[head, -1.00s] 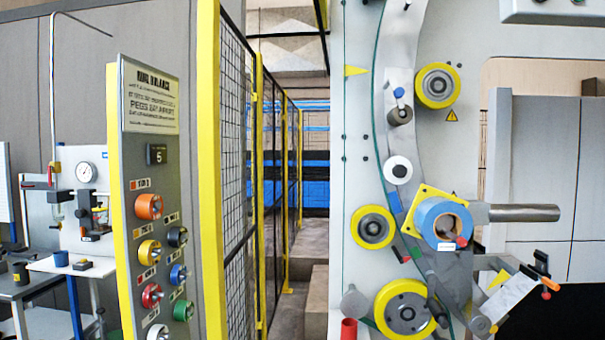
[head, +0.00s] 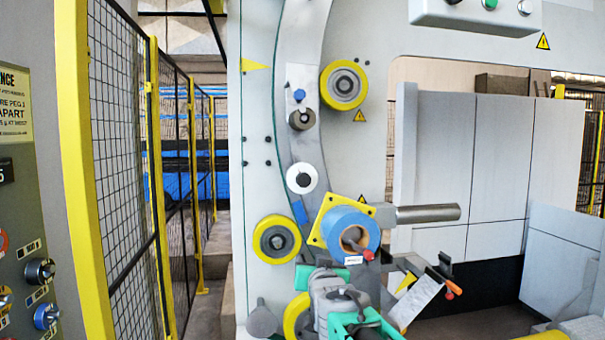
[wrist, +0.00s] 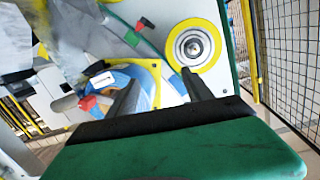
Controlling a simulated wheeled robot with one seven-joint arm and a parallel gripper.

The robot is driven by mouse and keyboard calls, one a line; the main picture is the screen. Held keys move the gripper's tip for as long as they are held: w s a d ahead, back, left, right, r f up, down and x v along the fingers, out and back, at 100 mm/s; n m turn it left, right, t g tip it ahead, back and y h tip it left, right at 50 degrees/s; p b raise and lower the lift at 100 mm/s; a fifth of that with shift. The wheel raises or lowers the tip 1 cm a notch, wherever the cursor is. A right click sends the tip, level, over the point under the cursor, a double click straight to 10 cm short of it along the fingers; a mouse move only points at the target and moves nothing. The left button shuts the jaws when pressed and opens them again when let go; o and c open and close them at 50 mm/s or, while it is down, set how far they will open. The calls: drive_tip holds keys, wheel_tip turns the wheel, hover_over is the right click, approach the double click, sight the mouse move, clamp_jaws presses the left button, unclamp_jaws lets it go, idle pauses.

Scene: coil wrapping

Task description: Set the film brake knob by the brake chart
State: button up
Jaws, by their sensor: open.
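The blue film roll (head: 345,240) sits on a yellow square plate (head: 318,232) on the ring. A small red knob (head: 368,254) and a white label (head: 352,260) show at its lower front; I cannot tell whether this is the brake knob. In the wrist view the film roll (wrist: 147,80), red knob (wrist: 87,103) and label (wrist: 102,80) lie beyond my gripper (wrist: 161,93). My gripper is open, with nothing between its dark fingers. In the head view my arm covers the lower ring. I cannot make out a brake chart.
A sign (head: 15,107) and knobs (head: 40,271) are on a panel at the left edge. Yellow rollers (head: 343,86) and (head: 277,240) flank the ring. A grey bar (head: 428,213) sticks out right of the film roll. A mesh fence (head: 120,150) stands left.

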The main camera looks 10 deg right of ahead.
sight(304, 182)
drive_tip(key=w+r+t+p, duration=0.2)
drive_tip(key=w+r, duration=0.2)
drive_tip(key=r, duration=0.2)
drive_tip(key=w+r+t+p, duration=0.2)
drive_tip(key=w+r, duration=0.2)
drive_tip(key=r, duration=0.1)
drive_tip(key=w+r+t+p, duration=0.1)
drive_tip(key=w+r+p, duration=0.1)
drive_tip(key=w+r, duration=0.3)
drive_tip(key=shift+a+r+m+t, duration=0.2)
drive_tip(key=shift+r+m+t, duration=0.2)
drive_tip(key=shift+r, duration=0.45)
drive_tip(key=shift+w, duration=0.1)
drive_tip(key=shift+c, duration=0.2)
clamp_jaws()
